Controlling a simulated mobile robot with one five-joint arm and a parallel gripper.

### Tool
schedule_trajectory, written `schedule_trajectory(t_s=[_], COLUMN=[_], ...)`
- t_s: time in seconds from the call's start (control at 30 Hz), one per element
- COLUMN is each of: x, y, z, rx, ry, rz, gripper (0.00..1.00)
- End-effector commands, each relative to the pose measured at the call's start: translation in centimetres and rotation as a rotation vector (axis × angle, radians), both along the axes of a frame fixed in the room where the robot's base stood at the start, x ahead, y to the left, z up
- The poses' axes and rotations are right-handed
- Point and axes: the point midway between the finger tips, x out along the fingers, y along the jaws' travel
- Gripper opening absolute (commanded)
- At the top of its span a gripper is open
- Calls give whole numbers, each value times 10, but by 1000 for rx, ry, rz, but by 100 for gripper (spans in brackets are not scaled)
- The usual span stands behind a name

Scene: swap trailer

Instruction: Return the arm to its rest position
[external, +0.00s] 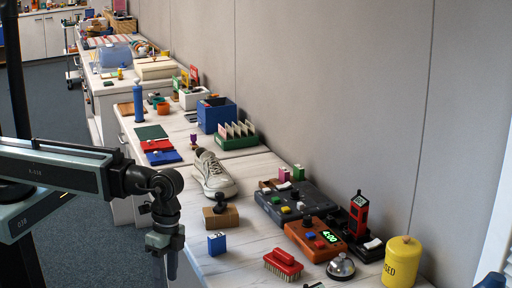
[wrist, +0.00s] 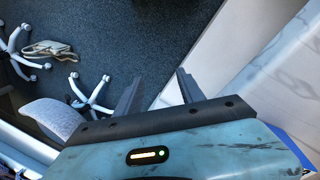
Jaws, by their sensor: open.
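My arm reaches in from the left in the external view, with its forearm roughly level and its wrist bent down. Carpet and the pale side of the counter show beyond the fingers.
On the worktop near my gripper are a blue box (external: 217,244), a red brush (external: 283,264), a wooden block (external: 221,217) and a shoe (external: 213,175). An orange device with a green display (external: 314,240) stands further right. Office chair legs (wrist: 90,95) show on the dark carpet (wrist: 150,40).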

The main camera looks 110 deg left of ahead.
Motion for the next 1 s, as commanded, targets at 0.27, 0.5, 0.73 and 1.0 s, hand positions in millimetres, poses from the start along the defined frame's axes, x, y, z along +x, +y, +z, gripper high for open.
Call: schedule_trajectory(t_s=[0.27, 0.5, 0.73, 1.0], x=[-5, -5, -5, -5], y=[-12, -11, -11, -11], z=[24, 80, 115, 114], rx=[180, 177, 176, 176], ry=[-18, -17, -17, -17], rz=[46, 45, 45, 45], gripper=[46, 46, 46, 46])
